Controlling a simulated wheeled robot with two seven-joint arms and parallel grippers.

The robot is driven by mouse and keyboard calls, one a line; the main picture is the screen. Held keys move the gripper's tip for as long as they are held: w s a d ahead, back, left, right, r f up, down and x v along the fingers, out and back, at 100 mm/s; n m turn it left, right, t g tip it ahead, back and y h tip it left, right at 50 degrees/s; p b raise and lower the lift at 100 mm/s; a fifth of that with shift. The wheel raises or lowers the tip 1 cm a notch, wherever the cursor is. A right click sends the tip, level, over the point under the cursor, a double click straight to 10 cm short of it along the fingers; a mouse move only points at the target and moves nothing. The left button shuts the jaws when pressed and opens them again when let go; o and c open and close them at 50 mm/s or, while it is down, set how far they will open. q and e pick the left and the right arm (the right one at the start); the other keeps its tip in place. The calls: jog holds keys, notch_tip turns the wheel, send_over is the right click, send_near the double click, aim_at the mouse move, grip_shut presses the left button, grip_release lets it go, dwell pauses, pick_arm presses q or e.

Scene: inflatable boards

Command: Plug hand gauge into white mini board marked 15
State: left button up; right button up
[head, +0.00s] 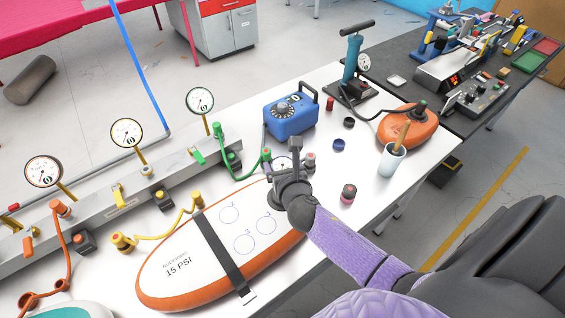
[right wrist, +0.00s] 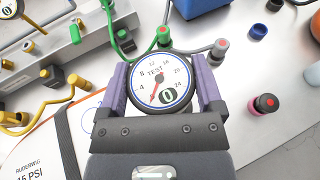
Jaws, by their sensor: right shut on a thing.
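The white mini board (head: 190,249) marked 15 PSI has an orange edge and lies on the white table in the head view. A black strap crosses it. Its marked left end also shows in the right wrist view (right wrist: 32,150). My right gripper (head: 286,172) is shut on the round hand gauge (right wrist: 163,82), which has a white dial reading TEST. The gauge is above the board's far right end, and in the head view the gripper mostly hides it. A grey hose runs from near the gauge to a red-topped connector (right wrist: 220,47). My left gripper is not in view.
A metal rail (head: 105,200) with several gauges and coloured hoses runs along the left. A yellow hose (head: 165,236) ends at the board's edge. A blue pump box (head: 290,118), a black-and-pink cap (head: 348,193) and a white cup (head: 392,162) stand on the table beyond.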

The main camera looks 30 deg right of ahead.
jog(key=shift+f+b, duration=0.4)
jog(key=shift+f, duration=0.4)
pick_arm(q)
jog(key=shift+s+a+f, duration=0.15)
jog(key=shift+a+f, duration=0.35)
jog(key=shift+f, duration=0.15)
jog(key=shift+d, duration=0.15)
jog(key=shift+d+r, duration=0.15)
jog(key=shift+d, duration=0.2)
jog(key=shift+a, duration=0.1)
pick_arm(e)
jog(key=shift+p, duration=0.4)
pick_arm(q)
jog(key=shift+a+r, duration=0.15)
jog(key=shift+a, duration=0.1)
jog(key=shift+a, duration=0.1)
